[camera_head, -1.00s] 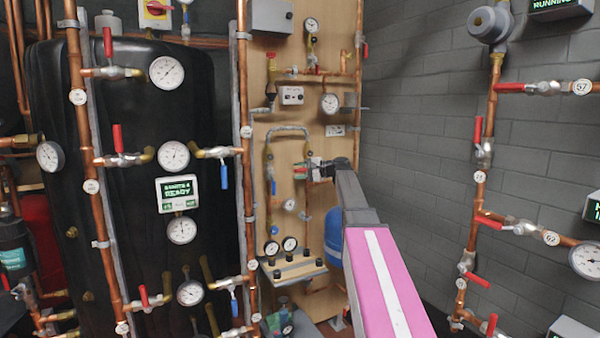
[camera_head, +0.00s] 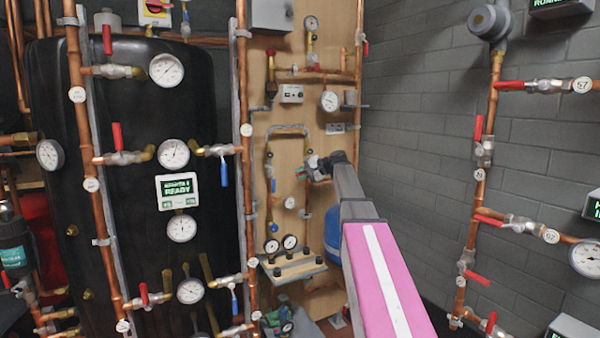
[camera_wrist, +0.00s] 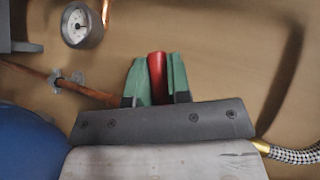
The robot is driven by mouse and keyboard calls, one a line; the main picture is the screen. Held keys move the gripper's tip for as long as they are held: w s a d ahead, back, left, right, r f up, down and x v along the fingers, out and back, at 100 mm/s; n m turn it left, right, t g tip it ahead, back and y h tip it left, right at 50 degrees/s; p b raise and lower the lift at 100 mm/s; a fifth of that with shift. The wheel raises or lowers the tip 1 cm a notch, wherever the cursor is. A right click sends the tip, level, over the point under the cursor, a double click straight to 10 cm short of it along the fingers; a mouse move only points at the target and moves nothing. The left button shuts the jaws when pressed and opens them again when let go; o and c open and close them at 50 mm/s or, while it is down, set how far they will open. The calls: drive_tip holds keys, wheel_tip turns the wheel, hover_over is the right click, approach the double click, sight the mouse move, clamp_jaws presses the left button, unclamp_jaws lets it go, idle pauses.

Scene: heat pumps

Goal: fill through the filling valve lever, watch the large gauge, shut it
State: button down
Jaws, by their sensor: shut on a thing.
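My gripper (camera_wrist: 157,85) has green fingers closed on a red lever (camera_wrist: 157,75), which stands upright between them in the wrist view. In the head view my gripper (camera_head: 307,168) is at the wooden panel, just right of the arched hose; the valve body is mostly hidden there. A white round gauge (camera_wrist: 82,26) shows at the upper left in the wrist view. It appears to be the panel gauge (camera_head: 329,101) above my gripper in the head view. Its needle is too small to read. I cannot tell which gauge is the large one.
A braided hose (camera_wrist: 292,155) lies at right in the wrist view. Copper pipes and a black tank (camera_head: 130,240) fill the left; a grey block wall (camera_head: 420,140) is right.

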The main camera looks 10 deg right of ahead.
drive_tip(key=shift+w+d+f+n+h, duration=0.1)
drive_tip(key=shift+d+f+n+h, duration=0.15)
drive_tip(key=shift+f+n+h, duration=0.35)
drive_tip(key=shift+w+d+f+n+h, duration=0.1)
drive_tip(key=shift+d+f+n+h, duration=0.2)
drive_tip(key=shift+h, duration=0.6)
drive_tip(key=c, duration=1.1)
unclamp_jaws()
drive_tip(key=shift+s+r, duration=0.1)
drive_tip(key=v, duration=1)
drive_tip(key=shift+s+d+r, duration=0.15)
drive_tip(key=shift+s+d, duration=0.05)
drive_tip(key=shift+d, duration=0.05)
